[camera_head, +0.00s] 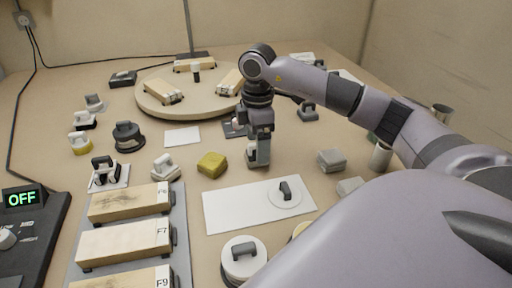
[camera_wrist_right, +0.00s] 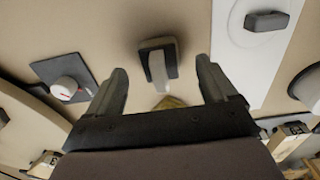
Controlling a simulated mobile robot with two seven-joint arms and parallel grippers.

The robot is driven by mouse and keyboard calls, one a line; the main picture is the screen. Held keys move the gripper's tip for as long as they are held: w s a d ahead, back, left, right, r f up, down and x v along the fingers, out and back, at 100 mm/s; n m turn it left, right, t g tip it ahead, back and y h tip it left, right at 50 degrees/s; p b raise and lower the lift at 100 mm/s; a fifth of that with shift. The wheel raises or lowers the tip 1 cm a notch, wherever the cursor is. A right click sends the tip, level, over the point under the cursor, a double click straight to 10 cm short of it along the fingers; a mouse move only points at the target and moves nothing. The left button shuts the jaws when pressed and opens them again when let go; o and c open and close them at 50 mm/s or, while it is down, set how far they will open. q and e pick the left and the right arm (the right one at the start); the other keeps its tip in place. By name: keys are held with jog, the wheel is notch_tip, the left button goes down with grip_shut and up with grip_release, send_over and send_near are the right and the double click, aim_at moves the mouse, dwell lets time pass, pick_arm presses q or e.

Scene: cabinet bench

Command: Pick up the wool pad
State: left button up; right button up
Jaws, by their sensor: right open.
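A small block with a dark base and a pale raised handle, perhaps the wool pad (camera_wrist_right: 158,62), shows in the right wrist view, framed by my fingertips. No label confirms what it is. My right gripper (camera_wrist_right: 161,66) is open and empty, with one finger on each side of the pale handle in the picture. I cannot tell whether the fingers touch it. In the head view my right gripper (camera_head: 259,150) points straight down at the bench middle, and it largely hides what is beneath. My left gripper is not in view.
A yellow sponge-like block (camera_head: 212,164) sits close to the left of the gripper. A white sheet (camera_head: 228,208) with a round handled disc (camera_head: 285,193) lies in front. A grey block (camera_head: 331,160) stands to the right. Behind are a dark square with a dial (camera_head: 235,128) and a round board (camera_head: 150,100).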

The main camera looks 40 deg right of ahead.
notch_tip(320, 180, down, 3)
jog(key=shift+f, duration=0.2)
jog(key=shift+w, duration=0.1)
jog(key=c, duration=1.1)
jog(key=shift+r, duration=0.1)
notch_tip(320, 180, up, 12)
jog(key=shift+r+p, duration=0.15)
jog(key=shift+p, duration=0.9)
notch_tip(320, 180, up, 8)
jog(key=p, duration=0.3)
jog(key=shift+f+p, duration=0.2)
jog(key=shift+p, duration=0.15)
